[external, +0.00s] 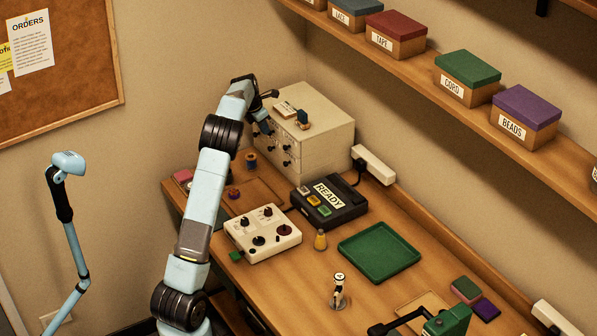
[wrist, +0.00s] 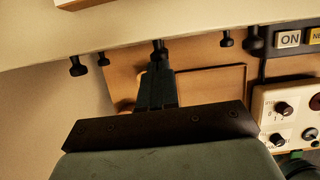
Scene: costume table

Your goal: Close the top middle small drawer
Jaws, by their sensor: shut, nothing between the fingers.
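The cream cabinet of small drawers (external: 322,112) stands at the back end of the table, with dark knobs on its front. My gripper (external: 264,126) is at the upper part of that front and partly covers it. In the wrist view my gripper (wrist: 158,75) is shut and empty, with its fingertips just below a dark middle knob (wrist: 158,47). I cannot tell whether they touch it. The cream cabinet edge (wrist: 200,28) runs across the top of that view. Which drawer stands out, and how far, is not clear in either view.
A white control box (external: 262,232), a black READY box (external: 328,203) and a green tray (external: 379,252) are on the table. A thread spool (external: 251,160) stands before the cabinet. Small items (external: 302,118) lie on the cabinet top. A shelf of labelled boxes (external: 466,78) hangs at the right.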

